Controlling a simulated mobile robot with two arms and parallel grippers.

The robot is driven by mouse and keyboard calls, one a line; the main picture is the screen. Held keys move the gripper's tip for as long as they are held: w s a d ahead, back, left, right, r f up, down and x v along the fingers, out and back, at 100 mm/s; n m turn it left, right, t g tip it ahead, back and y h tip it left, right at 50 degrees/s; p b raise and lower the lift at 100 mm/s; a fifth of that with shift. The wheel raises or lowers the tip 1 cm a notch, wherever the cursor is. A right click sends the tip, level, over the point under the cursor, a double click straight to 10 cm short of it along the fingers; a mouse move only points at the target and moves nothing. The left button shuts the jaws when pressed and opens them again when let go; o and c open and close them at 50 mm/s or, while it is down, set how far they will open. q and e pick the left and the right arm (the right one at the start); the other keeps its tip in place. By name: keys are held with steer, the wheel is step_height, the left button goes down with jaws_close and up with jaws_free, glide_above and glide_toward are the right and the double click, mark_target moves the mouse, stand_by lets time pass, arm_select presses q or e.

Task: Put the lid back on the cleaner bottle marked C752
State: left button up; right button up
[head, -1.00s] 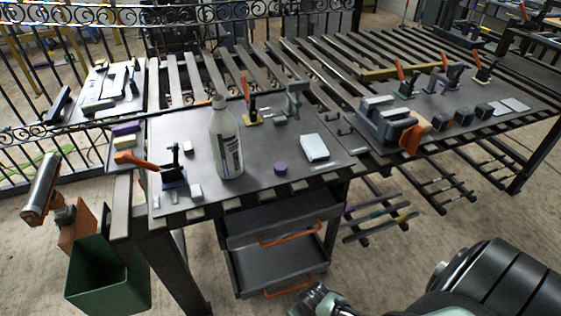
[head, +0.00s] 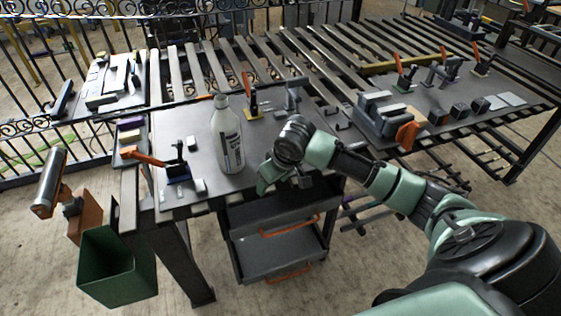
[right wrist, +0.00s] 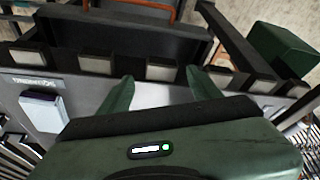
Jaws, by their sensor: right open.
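A white bottle (head: 228,140) with a dark printed label stands upright on the dark table (head: 203,112). Its mark is too small to read, and its narrow white neck shows no coloured lid. The purple lid seen earlier on the table right of the bottle is now hidden behind my right gripper. My right gripper (head: 280,184) is over the table's front edge, right of the bottle and apart from it. In the right wrist view, its two green fingers (right wrist: 160,92) are spread with nothing visible between them. My left gripper is not in view.
A clamp with an orange handle (head: 150,158) stands left of the bottle; other clamps stand behind it. Open drawers (head: 270,215) are below the table edge, and a green bin (head: 118,270) is at left.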

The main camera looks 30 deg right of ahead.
steer(key=w+d+r+m, duration=0.2)
steer(key=w+d+r, duration=0.2)
steer(key=d+r, duration=0.2)
steer(key=shift+d+h, duration=0.3)
steer(key=shift+d, duration=0.6)
steer(key=shift+w, duration=0.1)
steer(key=shift+x, duration=1.3)
steer(key=shift+a+f, duration=0.1)
steer(key=p+x, duration=0.1)
steer(key=x, duration=0.4)
steer(key=shift+w+a+p, duration=0.1)
steer(key=shift+a+p, duration=0.1)
steer(key=shift+p, duration=0.15)
